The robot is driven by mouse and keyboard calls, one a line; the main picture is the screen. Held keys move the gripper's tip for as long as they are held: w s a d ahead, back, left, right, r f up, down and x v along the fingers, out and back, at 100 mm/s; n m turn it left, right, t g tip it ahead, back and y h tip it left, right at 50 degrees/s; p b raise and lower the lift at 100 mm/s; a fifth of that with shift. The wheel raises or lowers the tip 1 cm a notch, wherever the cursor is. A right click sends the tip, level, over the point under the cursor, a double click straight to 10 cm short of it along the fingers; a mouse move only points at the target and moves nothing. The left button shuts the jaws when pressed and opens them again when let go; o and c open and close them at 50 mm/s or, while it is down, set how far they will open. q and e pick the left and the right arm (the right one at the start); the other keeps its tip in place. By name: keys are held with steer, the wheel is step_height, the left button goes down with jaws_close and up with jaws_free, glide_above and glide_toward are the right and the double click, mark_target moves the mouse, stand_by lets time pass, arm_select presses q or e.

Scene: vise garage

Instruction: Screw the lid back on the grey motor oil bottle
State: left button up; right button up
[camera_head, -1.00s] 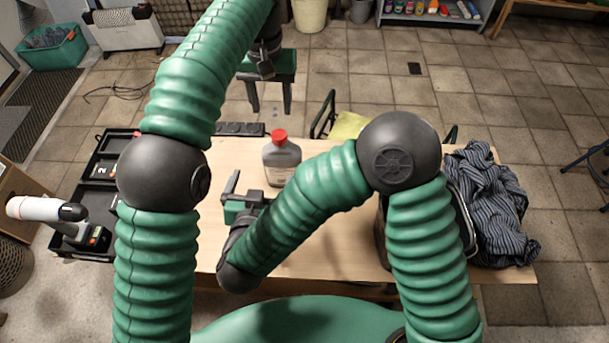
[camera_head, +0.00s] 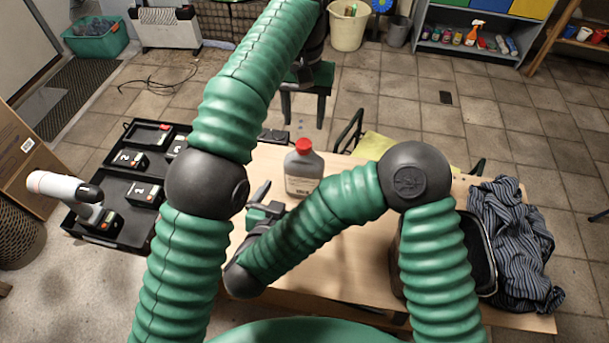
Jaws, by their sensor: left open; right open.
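The grey motor oil bottle (camera_head: 303,184) stands upright on the wooden table. Its red lid (camera_head: 303,145) sits on the top; I cannot tell if it is tight. My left gripper (camera_head: 304,116) is open and empty, fingers pointing down, apart from the bottle and above it in the picture. My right gripper (camera_head: 267,200) is open, low over the table just left of the bottle. Its fingers point towards the bottle's lower side, and I cannot tell if they touch it. My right forearm covers the table in front of the bottle.
A black open case (camera_head: 113,205) with several batteries lies at the left, beside a white handheld tool (camera_head: 68,188). A dark container (camera_head: 484,265) and a striped cloth (camera_head: 510,240) are at the table's right. A yellow-seated chair (camera_head: 385,147) stands behind the table.

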mark_target(302, 176)
arm_select(q)
steer(key=shift+d, duration=0.2)
arm_select(e)
steer(key=x, duration=1.1)
steer(key=shift+w+d, duration=0.15)
steer(key=shift+d, duration=0.1)
arm_select(q)
steer(key=shift+a, duration=0.25)
arm_select(e)
steer(key=shift+w+a+f, duration=0.1)
steer(key=shift+w+f, duration=0.15)
steer(key=shift+w, duration=0.3)
arm_select(q)
steer(key=shift+d, duration=0.1)
arm_select(e)
steer(key=c, duration=1.9)
arm_select(q)
steer(key=shift+w, duration=0.1)
arm_select(e)
jaws_close()
arm_select(q)
steer(key=shift+w, duration=0.1)
